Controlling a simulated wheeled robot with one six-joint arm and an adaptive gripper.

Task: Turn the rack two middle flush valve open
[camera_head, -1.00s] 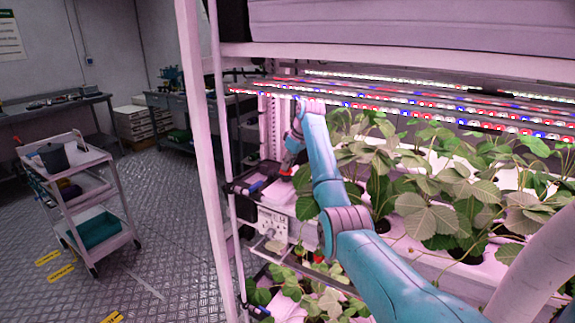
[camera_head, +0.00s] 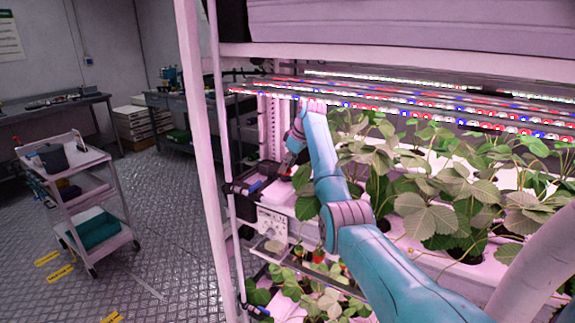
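The rack (camera_head: 203,150) fills the middle and right of the view, with a planted middle shelf under rows of lights. My arm reaches over this shelf from the lower right toward its left end. My gripper (camera_head: 287,168) is small and partly hidden behind my arm and leaves, low by the left end of the shelf. Whether its fingers are open or shut does not show. A white panel with dark fittings (camera_head: 272,222) is on the shelf's left end, just below the gripper. The flush valve itself cannot be made out.
Leafy plants (camera_head: 430,200) crowd the shelf right of my arm. More plants grow on the lower shelf (camera_head: 310,290). The light bars (camera_head: 400,105) run close above my arm. A trolley (camera_head: 85,200) stands on open floor at left.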

